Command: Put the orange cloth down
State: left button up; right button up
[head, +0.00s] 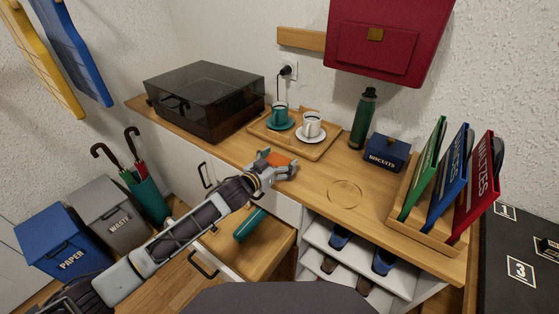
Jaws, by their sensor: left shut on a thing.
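The orange cloth (279,158) shows in the head view as a small patch between the fingers of my left gripper (281,163). My left gripper is shut on it, over the wooden counter (236,150) near its front edge, just in front of the wooden tray (313,155). The fingers hide part of the cloth. I cannot tell whether the cloth touches the counter or the tray. My right gripper is out of view.
Teal (279,114) and white (311,124) cups stand on the tray. A turntable (205,96) is left, a green bottle (364,118) and biscuit tin (388,152) right. An open drawer (265,258) holds a green cylinder (250,225). The counter around a ring mark (345,194) is clear.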

pick_arm(q)
jog(key=shift+f, duration=0.2)
jog(key=o, duration=0.8)
jog(key=shift+c, duration=0.2)
